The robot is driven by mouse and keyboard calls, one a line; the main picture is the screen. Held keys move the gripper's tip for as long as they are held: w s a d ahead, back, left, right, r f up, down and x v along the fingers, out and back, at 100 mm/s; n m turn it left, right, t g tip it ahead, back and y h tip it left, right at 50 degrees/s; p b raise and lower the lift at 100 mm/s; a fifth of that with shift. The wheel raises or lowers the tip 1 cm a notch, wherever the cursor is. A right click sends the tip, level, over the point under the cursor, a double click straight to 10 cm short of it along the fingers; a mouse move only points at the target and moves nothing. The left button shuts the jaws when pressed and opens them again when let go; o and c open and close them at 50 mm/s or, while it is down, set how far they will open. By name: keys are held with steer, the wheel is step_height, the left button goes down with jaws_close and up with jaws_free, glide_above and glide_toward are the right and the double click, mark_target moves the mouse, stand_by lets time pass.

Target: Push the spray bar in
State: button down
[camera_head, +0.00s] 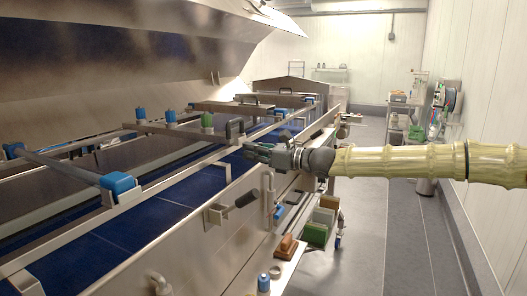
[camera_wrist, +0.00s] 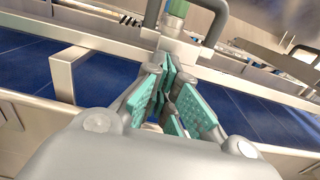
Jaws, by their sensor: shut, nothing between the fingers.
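A metal crossbar spans the conveyor opening, with a black loop handle (camera_head: 235,130) at its near end and a green-capped fitting (camera_head: 207,122) behind it. It appears to be the spray bar, though no label shows. My gripper (camera_head: 254,151) reaches in from the right, just beside and below the handle. In the wrist view, the teal-padded fingers of my gripper (camera_wrist: 168,100) are shut and empty. The black handle (camera_wrist: 217,22) and green cap (camera_wrist: 178,9) stand just beyond the fingertips. Whether the fingers touch the bar cannot be told.
Another crossbar with blue end blocks (camera_head: 118,183) lies across the nearer frame. The blue belt (camera_head: 160,215) runs below. A side latch with a black grip (camera_head: 247,198) sticks out under my arm. Bins (camera_head: 316,232) stand below; the aisle floor (camera_head: 385,230) at right is clear.

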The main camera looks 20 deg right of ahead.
steer(key=v, duration=1.2)
steer(key=shift+s+d, duration=0.3)
steer(key=shift+r, duration=0.1)
